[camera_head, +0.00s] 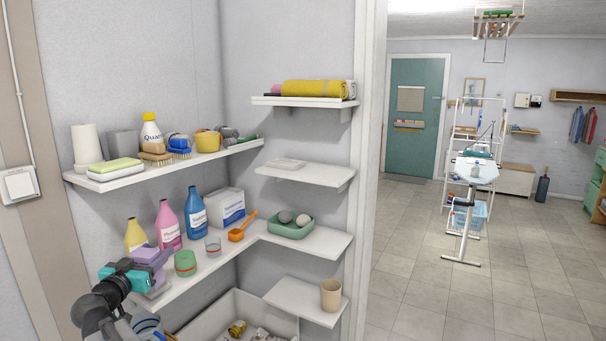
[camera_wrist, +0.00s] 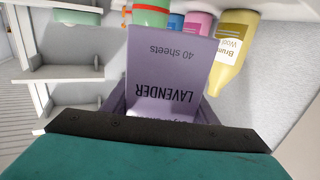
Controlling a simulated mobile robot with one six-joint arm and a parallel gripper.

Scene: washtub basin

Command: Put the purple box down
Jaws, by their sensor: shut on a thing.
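The purple box (camera_wrist: 168,62) reads "LAVENDER" and "40 sheets", upside down in the wrist view. My gripper (camera_wrist: 165,112) is shut on it, with a finger at each side of its near end. In the head view the purple box (camera_head: 153,256) is at the lower left, at the front left end of the middle shelf (camera_head: 207,266), close to the yellow bottle (camera_head: 135,236). My gripper (camera_head: 142,272) partly covers it there. I cannot tell whether the box touches the shelf.
The middle shelf also holds a pink bottle (camera_head: 168,226), a blue bottle (camera_head: 195,213), a green-and-red tub (camera_head: 185,262), a glass (camera_head: 212,245), an orange scoop (camera_head: 242,227) and a white carton (camera_head: 224,207). The upper shelf (camera_head: 160,170) is crowded above. A basin (camera_head: 262,312) lies below.

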